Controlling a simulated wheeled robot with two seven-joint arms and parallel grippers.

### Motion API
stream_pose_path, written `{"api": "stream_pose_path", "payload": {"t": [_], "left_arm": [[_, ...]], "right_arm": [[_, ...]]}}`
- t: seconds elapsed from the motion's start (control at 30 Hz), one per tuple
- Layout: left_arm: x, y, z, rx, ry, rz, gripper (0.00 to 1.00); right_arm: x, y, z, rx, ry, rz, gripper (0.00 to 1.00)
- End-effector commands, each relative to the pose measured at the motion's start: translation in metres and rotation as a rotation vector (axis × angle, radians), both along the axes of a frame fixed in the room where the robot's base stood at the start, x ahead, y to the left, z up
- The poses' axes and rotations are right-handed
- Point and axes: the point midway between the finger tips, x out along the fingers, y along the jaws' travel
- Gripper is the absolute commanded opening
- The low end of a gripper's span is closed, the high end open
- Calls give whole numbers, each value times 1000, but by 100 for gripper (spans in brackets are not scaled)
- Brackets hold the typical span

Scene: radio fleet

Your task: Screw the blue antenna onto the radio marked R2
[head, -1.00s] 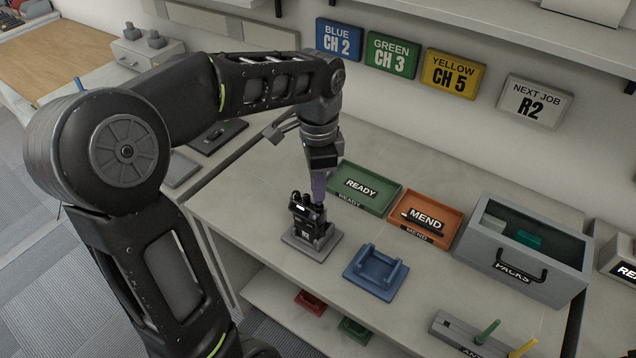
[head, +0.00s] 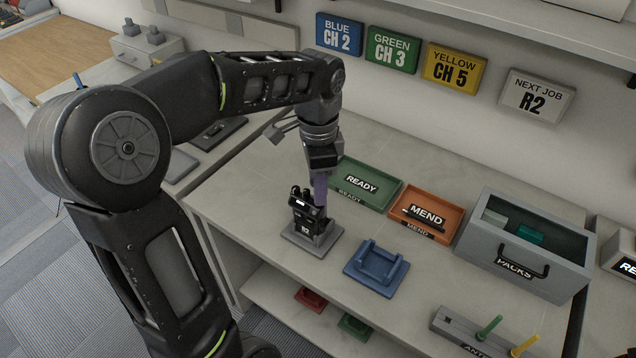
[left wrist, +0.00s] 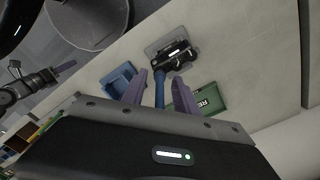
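The radio marked R2 (head: 306,222) stands upright in a grey cradle (head: 325,247) on the bench; it also shows in the left wrist view (left wrist: 176,57). The blue antenna (left wrist: 159,92) rises from the end of the radio in the left wrist view; whether it is fully seated I cannot tell. My left gripper (head: 319,192) is directly above the radio. Its purple fingers (left wrist: 160,75) stand either side of the antenna, with gaps showing on both sides. In the head view the fingers hide the antenna. My right gripper (left wrist: 65,66) shows small in the left wrist view, away from the radio.
An empty blue cradle (head: 376,268) is right of the radio. Behind are a green READY tray (head: 395,190) and an orange MEND tray (head: 455,212). A grey PACKS box (head: 560,275) is farther right. An antenna rack (head: 450,326) holds green and yellow antennas at front right.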

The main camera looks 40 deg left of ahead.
Motion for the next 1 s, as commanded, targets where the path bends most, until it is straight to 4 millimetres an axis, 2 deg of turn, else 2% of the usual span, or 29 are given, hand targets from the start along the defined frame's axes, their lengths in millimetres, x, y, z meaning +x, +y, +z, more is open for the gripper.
{"api": "stream_pose_path", "payload": {"t": [0.27,0.57,0.7,1.0], "left_arm": [[1,0,4,0,-1,0,35],[1,0,50,-1,-4,1,35],[1,0,71,-1,-2,0,35],[0,0,78,0,0,0,35]], "right_arm": [[2,1,1,4,-6,1,36],[2,1,-2,4,-7,2,36],[2,1,3,3,-5,1,36],[1,1,3,2,-4,2,36]]}}
